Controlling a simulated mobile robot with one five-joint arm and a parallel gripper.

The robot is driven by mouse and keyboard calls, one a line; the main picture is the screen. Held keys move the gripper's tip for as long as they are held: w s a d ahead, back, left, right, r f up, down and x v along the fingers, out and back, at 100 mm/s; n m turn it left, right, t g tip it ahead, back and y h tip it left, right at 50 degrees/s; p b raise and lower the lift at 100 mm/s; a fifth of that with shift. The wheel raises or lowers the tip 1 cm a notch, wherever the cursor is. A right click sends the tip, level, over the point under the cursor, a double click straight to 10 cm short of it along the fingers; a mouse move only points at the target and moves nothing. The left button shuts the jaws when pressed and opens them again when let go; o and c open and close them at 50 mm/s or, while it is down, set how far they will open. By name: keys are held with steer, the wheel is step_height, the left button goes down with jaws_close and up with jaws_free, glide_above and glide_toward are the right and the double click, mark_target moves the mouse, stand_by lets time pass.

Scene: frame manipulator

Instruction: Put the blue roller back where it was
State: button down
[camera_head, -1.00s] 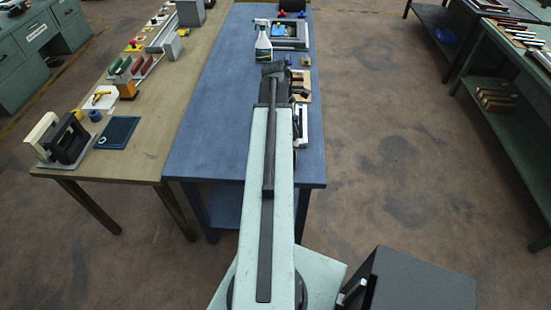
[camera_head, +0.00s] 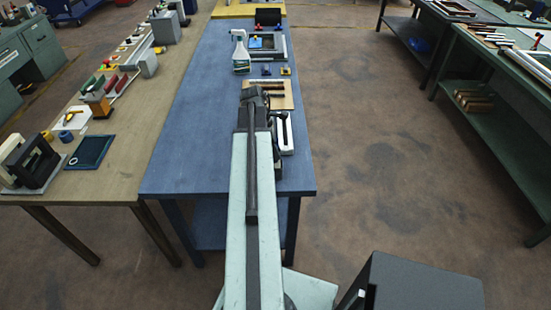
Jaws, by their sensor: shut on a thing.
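My arm reaches forward over the blue table (camera_head: 190,150). Its dark end with my gripper (camera_head: 262,108) is seen from behind, low over the table's right half. The arm hides most of the jaws. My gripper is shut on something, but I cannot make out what. I cannot pick out a blue roller in the jaws. A wooden board (camera_head: 288,102) with dark bars or rollers on it lies just beyond my gripper. A small blue cylinder (camera_head: 64,160) stands on the wooden table at the left; I cannot tell whether it is the roller.
A white spray bottle (camera_head: 240,54) stands beyond the board. A small blue piece (camera_head: 266,71) and a yellow piece (camera_head: 286,71) lie near it. A white-framed item (camera_head: 284,133) is right of my arm. The blue table's near left part is bare.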

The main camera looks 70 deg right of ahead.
steer(key=shift+f, duration=0.5)
steer(key=c, duration=1.1)
jaws_free()
steer(key=shift+c, duration=0.2)
steer(key=p+v, duration=1.2)
